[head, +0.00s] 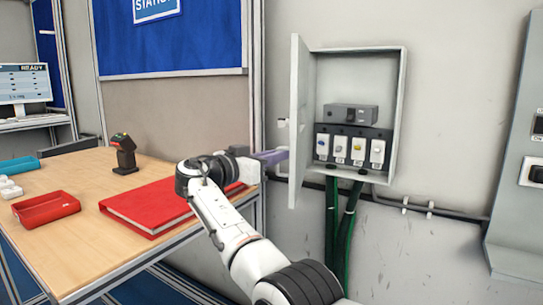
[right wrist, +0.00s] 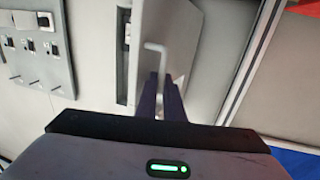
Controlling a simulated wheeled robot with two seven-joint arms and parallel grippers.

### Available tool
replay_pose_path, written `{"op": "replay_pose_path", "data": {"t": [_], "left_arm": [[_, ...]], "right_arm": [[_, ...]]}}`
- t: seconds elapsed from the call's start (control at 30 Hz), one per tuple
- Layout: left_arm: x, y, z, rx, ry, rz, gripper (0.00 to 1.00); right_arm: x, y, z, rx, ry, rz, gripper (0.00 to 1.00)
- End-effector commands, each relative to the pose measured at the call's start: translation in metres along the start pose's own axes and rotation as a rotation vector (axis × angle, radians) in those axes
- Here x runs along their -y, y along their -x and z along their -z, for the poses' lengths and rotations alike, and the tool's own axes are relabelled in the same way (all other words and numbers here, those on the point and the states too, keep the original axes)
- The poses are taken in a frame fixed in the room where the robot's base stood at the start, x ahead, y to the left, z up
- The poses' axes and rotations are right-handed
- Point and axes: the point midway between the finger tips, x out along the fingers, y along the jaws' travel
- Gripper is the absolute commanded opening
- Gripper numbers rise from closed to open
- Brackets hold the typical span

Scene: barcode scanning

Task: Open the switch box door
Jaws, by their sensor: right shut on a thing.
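The grey switch box (head: 398,120) is fixed to the wall at the right of the head view. Its door (head: 301,130) is hinged on the left side and stands wide open, swung out from the box. The inside shows a dark unit and a row of several switches (head: 350,148). My right gripper (head: 283,155) is at the outer face of the door. In the right wrist view the dark fingers (right wrist: 161,85) are shut on the bent door handle (right wrist: 156,52), against the door panel (right wrist: 170,30). My left gripper is out of view.
A wooden table (head: 70,235) stands at left, with a red binder (head: 145,205), a scanner (head: 125,153) and a red tray (head: 45,208). Green cables (head: 340,230) hang under the box. A second grey panel (head: 515,170) is at far right.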

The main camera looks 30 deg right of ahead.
Motion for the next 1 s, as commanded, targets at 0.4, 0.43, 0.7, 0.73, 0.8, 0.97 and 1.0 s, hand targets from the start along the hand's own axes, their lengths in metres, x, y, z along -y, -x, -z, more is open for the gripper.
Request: {"op": "replay_pose_path", "data": {"t": [0.4, 0.43, 0.7, 0.73, 0.8, 0.97, 1.0], "left_arm": [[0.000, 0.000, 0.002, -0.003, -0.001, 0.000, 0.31], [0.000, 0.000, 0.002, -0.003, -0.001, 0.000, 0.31], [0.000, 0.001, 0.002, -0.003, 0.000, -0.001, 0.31], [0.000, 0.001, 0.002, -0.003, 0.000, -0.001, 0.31], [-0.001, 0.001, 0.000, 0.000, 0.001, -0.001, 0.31], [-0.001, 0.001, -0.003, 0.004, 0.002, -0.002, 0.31], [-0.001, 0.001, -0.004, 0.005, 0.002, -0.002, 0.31]], "right_arm": [[-0.001, 0.000, 0.012, -0.023, -0.006, -0.005, 0.09], [-0.001, 0.000, 0.012, -0.023, -0.006, -0.005, 0.14], [-0.002, 0.001, 0.012, -0.021, -0.008, -0.007, 0.26], [-0.002, 0.001, 0.012, -0.021, -0.008, -0.007, 0.26], [-0.002, 0.002, 0.012, -0.020, -0.008, -0.008, 0.26], [-0.001, 0.009, 0.011, -0.020, -0.009, -0.005, 0.26], [0.000, 0.014, 0.010, -0.020, -0.008, -0.004, 0.26]]}}
